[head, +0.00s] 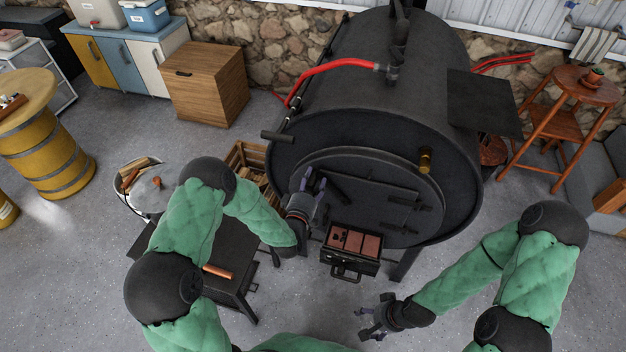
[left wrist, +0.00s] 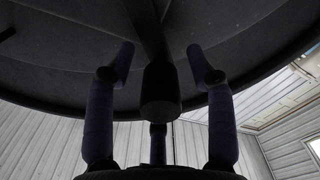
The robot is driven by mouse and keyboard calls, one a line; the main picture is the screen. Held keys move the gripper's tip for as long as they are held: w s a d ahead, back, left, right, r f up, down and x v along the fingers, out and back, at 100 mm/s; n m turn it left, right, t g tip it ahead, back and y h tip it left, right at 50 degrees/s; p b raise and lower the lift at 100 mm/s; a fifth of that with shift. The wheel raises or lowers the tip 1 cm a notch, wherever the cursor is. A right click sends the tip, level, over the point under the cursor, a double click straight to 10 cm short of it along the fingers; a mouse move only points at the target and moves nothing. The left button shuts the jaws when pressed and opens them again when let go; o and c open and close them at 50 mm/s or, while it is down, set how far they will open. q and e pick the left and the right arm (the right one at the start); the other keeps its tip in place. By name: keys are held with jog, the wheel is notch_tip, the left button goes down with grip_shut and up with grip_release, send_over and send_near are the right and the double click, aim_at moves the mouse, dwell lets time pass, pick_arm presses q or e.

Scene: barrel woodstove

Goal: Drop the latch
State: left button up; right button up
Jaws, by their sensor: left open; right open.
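The black barrel woodstove (head: 380,95) has a round front with a dark door (head: 375,195). A dark bar that looks like the latch (head: 338,190) lies slanted on the door's left side. My left gripper (head: 313,182) is open beside it, fingers pointing up along the stove front. In the left wrist view a dark bar with a thick round end (left wrist: 160,95) stands between the open fingers (left wrist: 160,62), apart from both; I cannot tell whether it is the latch handle. My right gripper (head: 372,318) is open and empty, low above the floor.
A black box with reddish bricks (head: 354,240) sits below the door. A brass-coloured knob (head: 425,161) is on the stove's upper right front. A dark side table (head: 222,258) and a pot of wood (head: 140,188) stand left. A red stool (head: 570,100) is right.

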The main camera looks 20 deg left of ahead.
pick_arm(q)
jog(key=shift+w, duration=0.5)
grip_shut()
jog(key=shift+f, duration=0.15)
